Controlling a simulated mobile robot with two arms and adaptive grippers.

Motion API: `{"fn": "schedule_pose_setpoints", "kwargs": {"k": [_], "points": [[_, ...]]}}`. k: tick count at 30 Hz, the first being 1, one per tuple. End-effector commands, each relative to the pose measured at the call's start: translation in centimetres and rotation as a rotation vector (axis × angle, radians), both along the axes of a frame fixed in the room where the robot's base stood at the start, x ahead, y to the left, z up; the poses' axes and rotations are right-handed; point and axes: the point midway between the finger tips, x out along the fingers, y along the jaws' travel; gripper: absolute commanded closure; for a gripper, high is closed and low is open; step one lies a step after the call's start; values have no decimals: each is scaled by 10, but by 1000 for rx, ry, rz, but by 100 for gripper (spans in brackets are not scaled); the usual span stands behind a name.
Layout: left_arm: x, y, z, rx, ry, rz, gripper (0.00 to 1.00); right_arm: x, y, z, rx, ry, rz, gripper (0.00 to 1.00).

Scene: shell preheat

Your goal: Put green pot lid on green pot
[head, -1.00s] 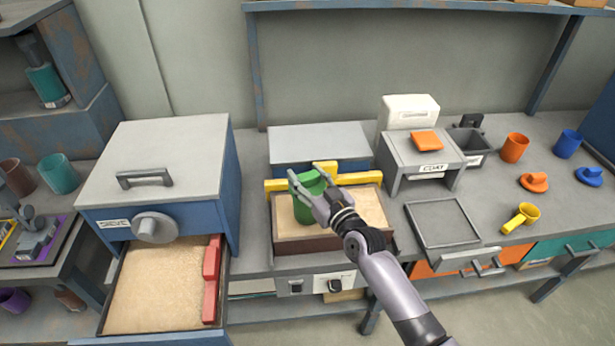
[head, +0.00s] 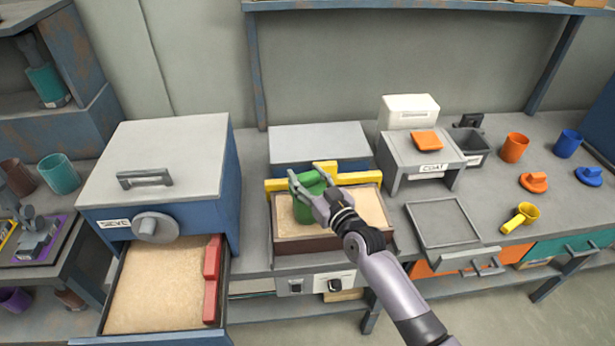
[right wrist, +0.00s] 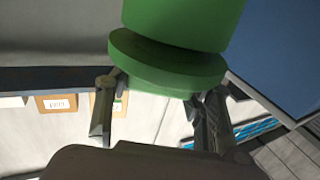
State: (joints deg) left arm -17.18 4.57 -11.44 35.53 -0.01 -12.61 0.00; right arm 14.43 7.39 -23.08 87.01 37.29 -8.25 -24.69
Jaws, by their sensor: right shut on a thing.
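The green pot (head: 302,213) stands upright in the sand-coloured bed of a dark-sided tray (head: 310,245) at the middle of the bench. My right gripper (head: 309,182) is over the pot's top, with its fingers around the green pot lid (head: 312,185). In the right wrist view the fingers (right wrist: 155,108) are on either side below the lid's wide rim (right wrist: 165,65), and the pot's green body (right wrist: 185,18) lies against or just beyond the lid. I cannot tell whether a small gap lies between them. The part gripped is mostly hidden. My left gripper is not in view.
A yellow bracket (head: 350,179) stands behind the pot. A blue cabinet (head: 215,200) with an open sand drawer (head: 155,285) is on the left. A grey stand (head: 430,150) and flat tray (head: 443,222) are on the right. Orange (head: 515,147) and blue (head: 567,144) pots stand farther right.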

Motion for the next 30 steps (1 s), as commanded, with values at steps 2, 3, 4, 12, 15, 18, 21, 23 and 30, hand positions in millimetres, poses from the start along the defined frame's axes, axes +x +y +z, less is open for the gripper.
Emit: {"fn": "schedule_pose_setpoints", "kwargs": {"k": [2,3,4,12,15,18,21,23,30], "points": [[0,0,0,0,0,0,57,0,0,0,0,-1,0,79],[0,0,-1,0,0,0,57,0,0,-1,0,-1,0,79],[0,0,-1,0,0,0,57,0,0,-1,0,-1,0,79],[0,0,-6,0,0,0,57,0,0,-7,0,0,0,79],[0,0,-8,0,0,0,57,0,0,-9,-1,0,0,79],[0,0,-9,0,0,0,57,0,0,-11,-1,0,0,79],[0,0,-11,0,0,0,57,0,0,-13,-1,0,0,79],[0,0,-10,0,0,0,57,0,0,-11,-1,0,0,48],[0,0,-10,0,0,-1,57,0,0,-11,0,0,0,43]]}}
